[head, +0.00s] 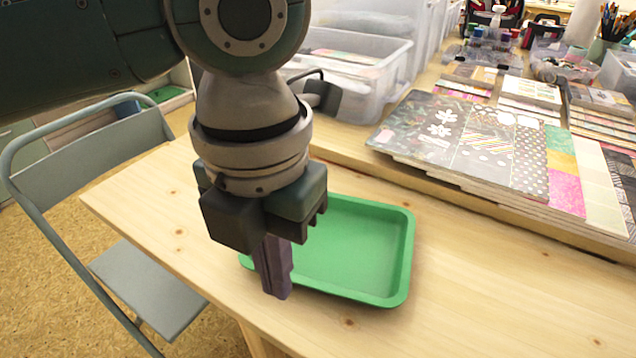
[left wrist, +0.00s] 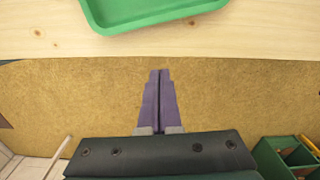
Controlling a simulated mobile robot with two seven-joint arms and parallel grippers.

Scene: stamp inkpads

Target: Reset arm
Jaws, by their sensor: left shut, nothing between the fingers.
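My left gripper (head: 277,293) points down in the head view, near the left edge of the wooden table. Its fingers are shut together with nothing between them. In the left wrist view the two purplish fingers (left wrist: 159,75) meet along their length, with the cork-coloured floor behind them. A green tray (head: 345,250) lies on the table, partly hidden behind the gripper in the head view. The tray's rim also shows at the top of the left wrist view (left wrist: 160,20). The tray looks empty where it shows. My right gripper is not in view.
The wooden table (head: 470,310) is bare in front and to the right of the tray. Stacks of patterned paper (head: 460,140) lie behind it. Clear plastic bins (head: 370,70) stand at the back. A grey folding chair (head: 150,285) is to the left.

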